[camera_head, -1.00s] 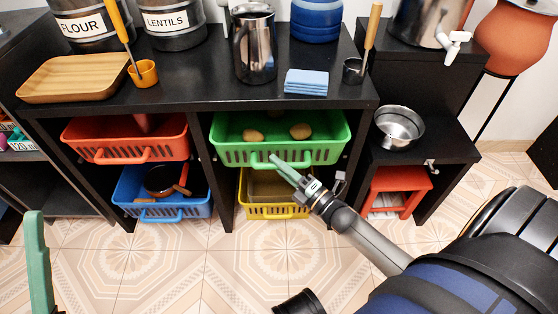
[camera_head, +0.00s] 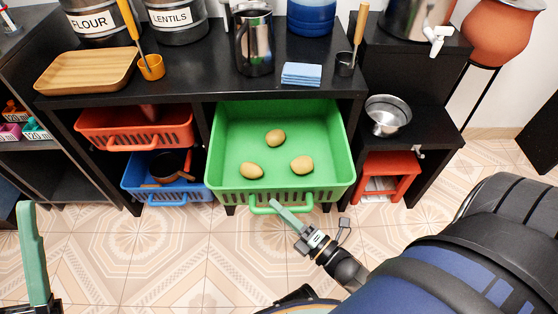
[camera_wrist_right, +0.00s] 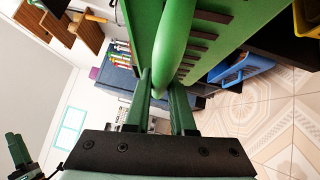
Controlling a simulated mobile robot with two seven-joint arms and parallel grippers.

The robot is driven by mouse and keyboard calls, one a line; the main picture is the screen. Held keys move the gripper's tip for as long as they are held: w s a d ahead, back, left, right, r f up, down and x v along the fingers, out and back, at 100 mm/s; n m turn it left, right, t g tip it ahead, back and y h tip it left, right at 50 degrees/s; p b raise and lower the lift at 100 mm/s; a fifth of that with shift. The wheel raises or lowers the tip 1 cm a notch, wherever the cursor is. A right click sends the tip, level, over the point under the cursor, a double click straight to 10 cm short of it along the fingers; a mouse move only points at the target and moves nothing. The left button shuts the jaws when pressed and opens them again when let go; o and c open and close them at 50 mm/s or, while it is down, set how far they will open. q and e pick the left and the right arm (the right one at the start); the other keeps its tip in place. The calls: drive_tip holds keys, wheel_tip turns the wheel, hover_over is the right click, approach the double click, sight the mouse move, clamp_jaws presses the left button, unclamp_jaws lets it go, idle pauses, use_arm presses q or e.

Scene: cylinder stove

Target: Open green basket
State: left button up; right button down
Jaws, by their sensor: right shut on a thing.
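The green basket (camera_head: 230,128) is pulled far out of the black shelf unit. Several brown potatoes lie on its floor, among them a potato (camera_head: 302,165) at the right. My right gripper (camera_head: 275,204) is at the basket's front handle (camera_head: 258,210), shut on it. In the right wrist view, the green handle (camera_wrist_right: 180,35) runs between the two fingers of my right gripper (camera_wrist_right: 160,90). My left gripper (camera_head: 30,245) shows only as a green finger at the lower left, away from the basket; its opening cannot be made out.
An orange basket (camera_head: 95,124) and a blue basket (camera_head: 135,185) sit in the shelf's left bay. The black counter (camera_head: 200,85) above holds jars, a jug and a tray. A red stool (camera_head: 400,165) stands at the right. Tiled floor (camera_head: 190,250) in front is clear.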

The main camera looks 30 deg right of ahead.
drive_tip(key=shift+s+a, duration=0.1)
drive_tip(key=shift+s, duration=0.1)
drive_tip(key=c, duration=0.8)
unclamp_jaws()
drive_tip(key=shift+o, duration=0.2)
drive_tip(key=p+v, duration=0.1)
drive_tip(key=v, duration=1.1)
drive_tip(key=shift+s, duration=0.25)
drive_tip(key=shift+w+r, duration=0.1)
